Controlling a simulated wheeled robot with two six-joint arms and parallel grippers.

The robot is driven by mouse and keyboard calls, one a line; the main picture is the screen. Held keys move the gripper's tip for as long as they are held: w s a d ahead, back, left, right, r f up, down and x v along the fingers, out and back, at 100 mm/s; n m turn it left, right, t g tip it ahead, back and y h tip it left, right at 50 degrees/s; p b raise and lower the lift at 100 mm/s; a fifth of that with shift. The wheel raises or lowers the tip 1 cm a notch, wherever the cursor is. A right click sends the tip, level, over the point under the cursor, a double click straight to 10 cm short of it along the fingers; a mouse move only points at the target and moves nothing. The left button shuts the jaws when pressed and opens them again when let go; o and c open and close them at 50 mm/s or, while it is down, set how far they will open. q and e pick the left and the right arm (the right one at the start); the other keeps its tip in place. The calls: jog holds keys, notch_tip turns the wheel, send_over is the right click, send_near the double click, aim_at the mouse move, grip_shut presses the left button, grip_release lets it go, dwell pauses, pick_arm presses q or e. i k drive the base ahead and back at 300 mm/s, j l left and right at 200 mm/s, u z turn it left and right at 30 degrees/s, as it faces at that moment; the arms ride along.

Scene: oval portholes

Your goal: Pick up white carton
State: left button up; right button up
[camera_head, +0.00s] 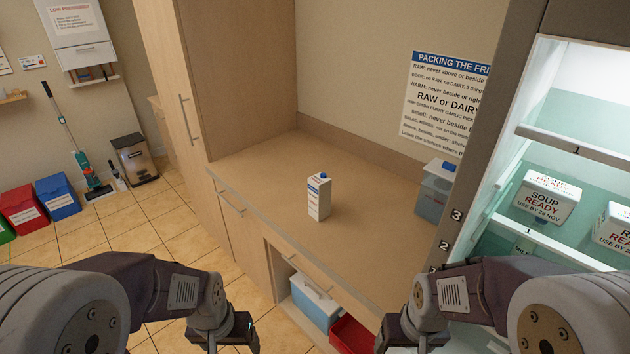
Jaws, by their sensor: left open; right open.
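The white carton (319,198) stands upright on the brown counter (265,181), near its front edge. It has a blue cap and a blue band with small print. My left gripper (234,338) is low at the bottom of the view, in front of the counter and to the left of the carton. My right gripper (398,343) is at the bottom edge, lower and to the right of the carton. Both are apart from the carton. Their fingertips are partly cut off by the frame, and no held object shows.
A tall cabinet (240,75) borders the counter's left. Below are a blue box (316,303) and a red bin (352,334). Counter around the carton is clear.

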aim_at(319, 185)
jog(key=i+j+u, duration=0.2)
jog(key=u, duration=0.2)
jog(key=i+u, duration=0.35)
jog(key=i, duration=0.1)
